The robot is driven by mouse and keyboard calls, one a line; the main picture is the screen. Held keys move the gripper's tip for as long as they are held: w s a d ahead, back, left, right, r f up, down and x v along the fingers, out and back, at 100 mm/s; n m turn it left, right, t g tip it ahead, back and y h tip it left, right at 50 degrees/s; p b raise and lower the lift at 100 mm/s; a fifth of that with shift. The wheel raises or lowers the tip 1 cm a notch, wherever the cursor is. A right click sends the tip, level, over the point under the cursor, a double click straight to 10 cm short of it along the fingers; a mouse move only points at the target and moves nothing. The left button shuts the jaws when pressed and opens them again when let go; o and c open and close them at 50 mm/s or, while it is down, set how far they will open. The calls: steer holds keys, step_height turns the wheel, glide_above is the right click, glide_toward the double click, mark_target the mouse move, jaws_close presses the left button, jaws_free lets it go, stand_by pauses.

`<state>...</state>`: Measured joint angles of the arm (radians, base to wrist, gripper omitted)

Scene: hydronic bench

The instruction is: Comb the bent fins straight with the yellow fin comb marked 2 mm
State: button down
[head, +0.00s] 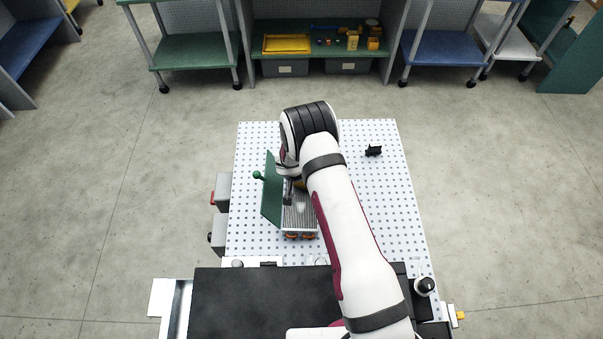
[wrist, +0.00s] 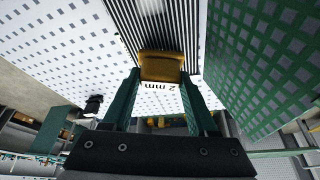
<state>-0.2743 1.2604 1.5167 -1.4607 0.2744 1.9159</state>
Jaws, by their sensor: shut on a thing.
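A paler patch also shows at the wrist view's top edge.
A green upright panel (head: 271,192) with a green knob (head: 257,174) stands close along the block's left side. A small black object (head: 373,151) sits on the white perforated board (head: 385,205) to the right, with clear board around it. Shelves stand at the back.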

steer(key=shift+s+a, duration=0.1)
steer(key=shift+s, duration=0.55)
steer(key=shift+s, duration=1.4)
steer(key=shift+s+a, duration=0.15)
steer(key=shift+s, duration=1.25)
steer(key=shift+s+a, duration=0.1)
steer(key=shift+s, duration=1.25)
